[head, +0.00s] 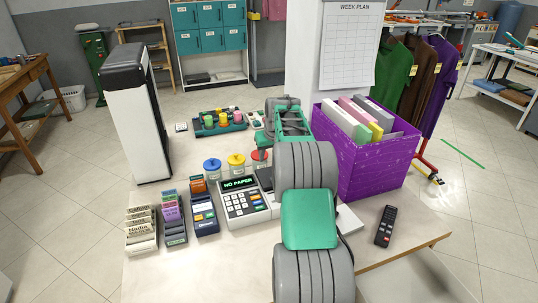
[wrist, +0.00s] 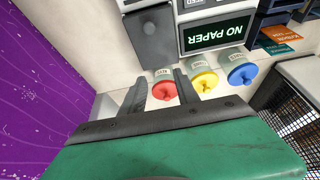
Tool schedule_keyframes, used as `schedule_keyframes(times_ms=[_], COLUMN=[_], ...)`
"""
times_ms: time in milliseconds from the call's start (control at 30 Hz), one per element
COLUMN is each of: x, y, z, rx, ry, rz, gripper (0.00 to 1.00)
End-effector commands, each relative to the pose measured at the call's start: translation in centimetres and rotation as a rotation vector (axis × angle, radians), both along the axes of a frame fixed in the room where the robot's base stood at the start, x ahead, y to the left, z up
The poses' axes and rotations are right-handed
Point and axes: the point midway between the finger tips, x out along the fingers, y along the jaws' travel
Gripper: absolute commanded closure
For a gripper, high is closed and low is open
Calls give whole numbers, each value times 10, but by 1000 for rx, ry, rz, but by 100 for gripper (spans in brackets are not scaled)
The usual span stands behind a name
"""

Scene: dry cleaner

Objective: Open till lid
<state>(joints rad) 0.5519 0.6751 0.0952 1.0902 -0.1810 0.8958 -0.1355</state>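The till (head: 243,204) is a pale keypad machine on the counter, and its display reads "NO PAPER". Its dark grey lid (head: 265,179) is at the display's right and looks closed, partly hidden behind my arm. In the wrist view the lid (wrist: 148,38) is at the top, left of the upside-down display (wrist: 217,33). My gripper (wrist: 159,77) is open and empty, its two dark fingers apart and pointing toward the till. The lid lies beyond the fingertips, without visible contact. In the head view my arm partly hides the gripper area.
Jars with red (wrist: 164,90), yellow (wrist: 205,82) and blue (wrist: 242,74) lids stand close by the till. A purple box (head: 375,165) of folders is at the right. A remote (head: 385,226), card racks (head: 204,212) and a white-and-black machine (head: 139,120) also occupy the counter.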

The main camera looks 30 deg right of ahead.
Motion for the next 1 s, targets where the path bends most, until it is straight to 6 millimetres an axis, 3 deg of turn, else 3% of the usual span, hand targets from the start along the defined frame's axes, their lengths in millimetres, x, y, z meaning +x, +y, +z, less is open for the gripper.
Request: schedule_keyframes(times_ms=[433, 1000], x=[0, 0], y=[0, 0], z=[0, 0], rx=[0, 0], ry=[0, 0], rz=[-1, -1], gripper=[100, 100])
